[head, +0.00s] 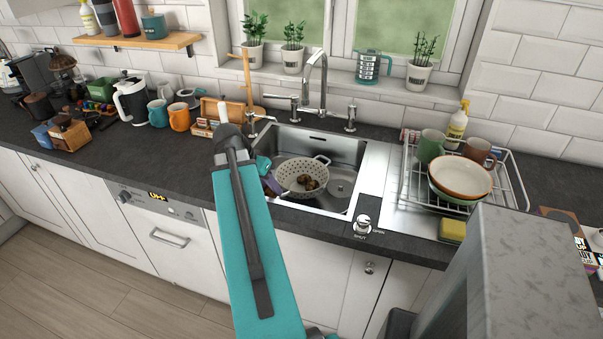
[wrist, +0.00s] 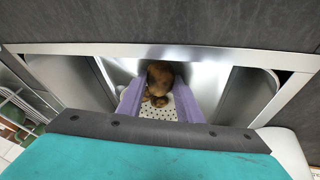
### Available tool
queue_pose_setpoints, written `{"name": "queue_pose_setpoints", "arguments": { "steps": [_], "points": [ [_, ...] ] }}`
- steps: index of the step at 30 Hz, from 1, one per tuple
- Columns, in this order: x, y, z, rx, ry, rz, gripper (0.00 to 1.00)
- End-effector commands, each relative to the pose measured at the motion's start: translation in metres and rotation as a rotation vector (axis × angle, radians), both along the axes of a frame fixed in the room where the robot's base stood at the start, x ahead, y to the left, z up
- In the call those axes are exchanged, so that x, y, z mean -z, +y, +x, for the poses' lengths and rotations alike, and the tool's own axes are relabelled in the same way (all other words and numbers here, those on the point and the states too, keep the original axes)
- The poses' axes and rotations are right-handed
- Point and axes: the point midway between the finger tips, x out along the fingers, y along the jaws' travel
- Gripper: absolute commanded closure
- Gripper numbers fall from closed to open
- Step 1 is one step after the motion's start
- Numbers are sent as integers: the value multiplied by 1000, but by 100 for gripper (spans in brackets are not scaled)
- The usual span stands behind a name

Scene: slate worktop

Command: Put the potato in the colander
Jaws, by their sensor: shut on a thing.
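The white speckled colander (head: 290,180) stands in the sink basin, with brown, potato-like lumps (head: 309,184) inside. In the wrist view, my gripper (wrist: 160,80) has its two lavender fingers closed on a brown potato (wrist: 160,74). Smaller brown lumps (wrist: 155,99) and the colander's holed white floor (wrist: 158,113) show between and beyond the fingers. In the head view, a purple finger of my gripper (head: 272,185) shows at the colander's left rim. My arm hides part of that side. I cannot tell the held potato's exact height above the colander floor.
The steel sink (head: 345,153) surrounds the colander, with the tap (head: 318,70) behind it. A dish rack (head: 512,185) with bowls and mugs stands to the right, a yellow sponge (head: 452,230) in front.

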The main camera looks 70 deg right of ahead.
Motion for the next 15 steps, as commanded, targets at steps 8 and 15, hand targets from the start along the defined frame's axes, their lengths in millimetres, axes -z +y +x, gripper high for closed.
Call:
{"name": "queue_pose_setpoints", "arguments": {
  "steps": [8, 15],
  "points": [
    [0, -17, -6, -3, 0, 1, 93],
    [3, -54, -24, -4, 0, 1, 93]
  ]
}}
